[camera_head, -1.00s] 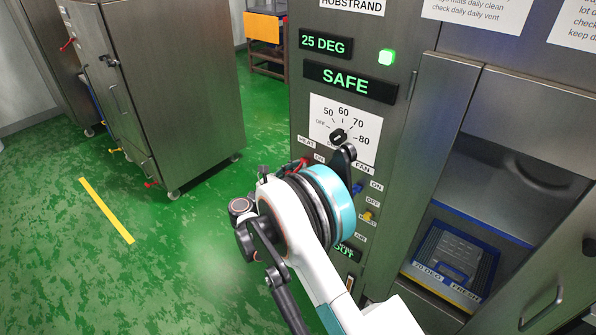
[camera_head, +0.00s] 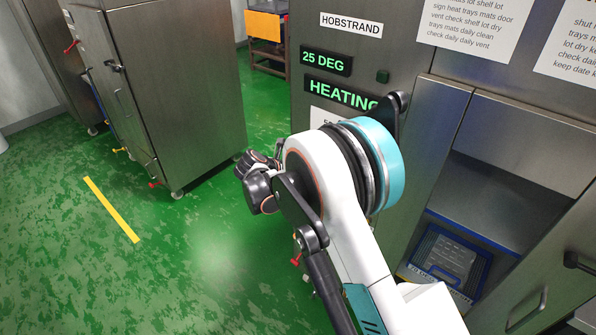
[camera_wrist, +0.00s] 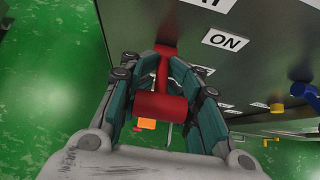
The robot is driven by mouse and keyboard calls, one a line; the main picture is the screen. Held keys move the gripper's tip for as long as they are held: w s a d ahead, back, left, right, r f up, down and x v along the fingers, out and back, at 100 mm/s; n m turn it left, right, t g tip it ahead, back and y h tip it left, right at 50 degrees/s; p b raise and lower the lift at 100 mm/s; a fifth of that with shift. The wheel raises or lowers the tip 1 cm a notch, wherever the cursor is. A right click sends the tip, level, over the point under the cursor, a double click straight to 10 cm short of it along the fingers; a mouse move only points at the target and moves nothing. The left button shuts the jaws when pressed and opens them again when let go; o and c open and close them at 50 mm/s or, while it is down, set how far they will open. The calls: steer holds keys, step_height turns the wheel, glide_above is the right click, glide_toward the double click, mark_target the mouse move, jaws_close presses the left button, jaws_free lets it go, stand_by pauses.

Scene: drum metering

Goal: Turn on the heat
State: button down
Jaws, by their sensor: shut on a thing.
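The cabinet's red heat handle (camera_wrist: 160,106) shows in the wrist view, below the white ON label (camera_wrist: 225,41). My gripper (camera_wrist: 156,68) is shut around it, one finger pad on each side. The upper display (camera_head: 325,62) reads 25 DEG. The display below it (camera_head: 342,94) reads HEATING, partly covered by my arm. The small square lamp (camera_head: 383,76) is dark.
A blue knob (camera_wrist: 302,91) and a yellow knob (camera_wrist: 277,108) stick out to the right in the wrist view. A blue-edged tray (camera_head: 447,255) lies in the open bay at right. Another steel cabinet (camera_head: 165,90) stands at left, with clear green floor between.

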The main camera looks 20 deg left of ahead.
steer(key=shift+w+r+g+p, duration=0.1)
steer(key=shift+r+g+p, duration=0.3)
steer(key=shift+g, duration=0.3)
steer(key=shift+f+y, duration=0.1)
steer(key=shift+y, duration=0.3)
steer(key=c, duration=1.1)
jaws_free()
steer(key=v, duration=1.2)
steer(key=shift+w, duration=0.15)
